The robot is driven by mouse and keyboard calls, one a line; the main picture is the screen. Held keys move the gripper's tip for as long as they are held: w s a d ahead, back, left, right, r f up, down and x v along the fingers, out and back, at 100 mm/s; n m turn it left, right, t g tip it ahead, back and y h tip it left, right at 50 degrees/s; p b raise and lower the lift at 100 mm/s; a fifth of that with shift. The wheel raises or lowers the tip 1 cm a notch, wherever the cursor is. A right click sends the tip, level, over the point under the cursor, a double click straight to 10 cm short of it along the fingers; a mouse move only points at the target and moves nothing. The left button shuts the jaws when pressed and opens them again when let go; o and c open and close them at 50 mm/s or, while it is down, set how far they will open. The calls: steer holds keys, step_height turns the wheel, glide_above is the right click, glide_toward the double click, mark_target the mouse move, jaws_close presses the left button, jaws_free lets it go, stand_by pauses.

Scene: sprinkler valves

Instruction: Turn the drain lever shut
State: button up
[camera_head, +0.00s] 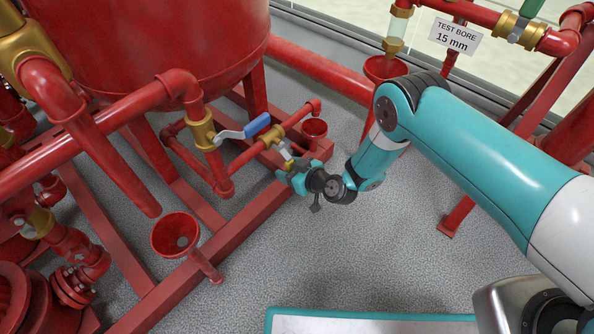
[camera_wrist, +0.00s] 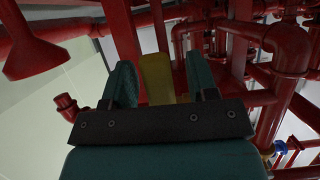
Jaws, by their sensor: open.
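A small lever with a yellow handle (camera_head: 284,150) sits on a brass valve (camera_head: 272,136) in the red pipe. I take it to be the drain lever; no label on it can be read. My gripper (camera_head: 292,174) is right at this lever in the head view. In the wrist view, the yellow handle (camera_wrist: 156,77) stands between the two teal fingers of my gripper (camera_wrist: 160,80). The jaws are open around it, and I cannot tell whether either finger touches it. Part of the lever is hidden by my gripper in the head view.
A second lever with a blue handle (camera_head: 257,125) is close by on another brass valve (camera_head: 202,132). Red funnels (camera_head: 175,236) (camera_head: 315,128) and a red floor frame (camera_head: 222,230) stand nearby. A "TEST BORE 15 mm" sign (camera_head: 455,37) hangs behind. The grey floor (camera_head: 400,250) is clear in front.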

steer(key=p+v, duration=1)
steer(key=v, duration=0.7)
steer(key=shift+r+p, duration=0.15)
steer(key=shift+p, duration=0.25)
steer(key=w+a+r+n+g+y, duration=0.1)
steer(key=a+r+g, duration=0.1)
steer(key=r, duration=0.7)
steer(key=w+a+r+n+g, duration=0.1)
steer(key=w+a+r+g, duration=0.15)
steer(key=r, duration=0.55)
steer(key=w+a+r+n+g+y, duration=0.1)
steer(key=r+g, duration=0.1)
steer(key=r, duration=0.7)
steer(key=s+d+r+m+g+h, duration=0.1)
steer(key=s+d+r+m+h, duration=0.2)
steer(key=s+r, duration=0.4)
steer(key=s+d+r+m+h, duration=0.1)
steer(key=s+d+r+h, duration=0.2)
steer(key=s+d+r, duration=0.3)
steer(key=s+d+r+m+g+h, duration=0.15)
steer(key=s+d+r, duration=0.25)
steer(key=s+r, duration=0.4)
step_height(320, 180, up, 35)
steer(key=h+p, duration=0.1)
steer(key=p, duration=3.3)
steer(key=shift+s+d+m+t+p, duration=0.15)
steer(key=shift+s+m+t+p, duration=0.2)
steer(key=shift+s+p, duration=0.1)
